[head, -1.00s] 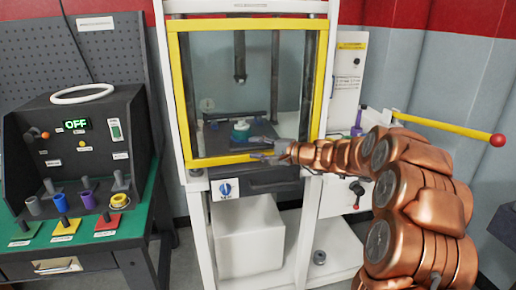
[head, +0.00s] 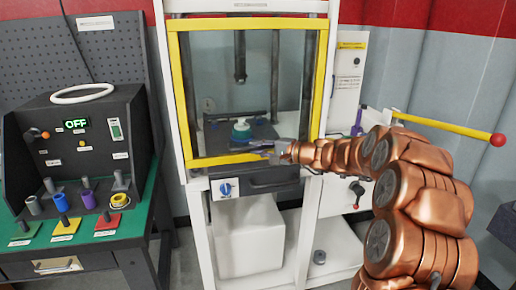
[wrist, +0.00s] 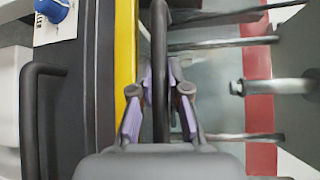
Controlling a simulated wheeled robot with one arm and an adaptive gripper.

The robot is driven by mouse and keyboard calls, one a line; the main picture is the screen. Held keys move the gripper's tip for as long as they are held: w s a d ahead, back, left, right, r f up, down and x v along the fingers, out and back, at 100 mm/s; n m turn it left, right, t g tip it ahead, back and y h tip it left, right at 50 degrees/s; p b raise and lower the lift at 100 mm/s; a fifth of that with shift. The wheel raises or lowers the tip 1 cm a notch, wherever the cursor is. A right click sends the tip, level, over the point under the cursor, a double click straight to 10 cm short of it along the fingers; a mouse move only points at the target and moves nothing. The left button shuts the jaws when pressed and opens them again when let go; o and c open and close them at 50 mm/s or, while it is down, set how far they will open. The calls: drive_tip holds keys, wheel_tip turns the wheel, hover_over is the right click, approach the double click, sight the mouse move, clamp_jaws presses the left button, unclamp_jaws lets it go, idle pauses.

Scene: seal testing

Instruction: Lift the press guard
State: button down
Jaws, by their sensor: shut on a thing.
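The press guard (head: 322,80) is a yellow frame around a clear panel at the front of the white press. Its yellow lower bar (head: 215,161) runs just above the dark press front. My gripper (head: 266,147) is at this lower bar, right of its middle. In the wrist view, a dark bar-shaped handle (wrist: 160,45) passes between the purple-padded fingers of my gripper (wrist: 161,85), beside the yellow edge. The gripper is shut on this handle. The fingers hide part of the handle, and it is hard to make out in the head view.
Behind the panel stand a teal part (head: 241,132) and a vertical ram (head: 239,62). A blue knob (head: 225,188) is below the guard. A yellow lever with a red ball (head: 497,139) sticks out at the right. A test bench (head: 75,140) stands at the left.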

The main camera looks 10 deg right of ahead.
sight(258, 62)
wheel_tip(258, 62, up, 26)
drive_tip(key=p, duration=1)
drive_tip(key=shift+r, duration=0.1)
drive_tip(key=c, duration=1.1)
unclamp_jaws()
drive_tip(key=shift+c, duration=0.2)
drive_tip(key=shift+d, duration=0.1)
drive_tip(key=v, duration=1.2)
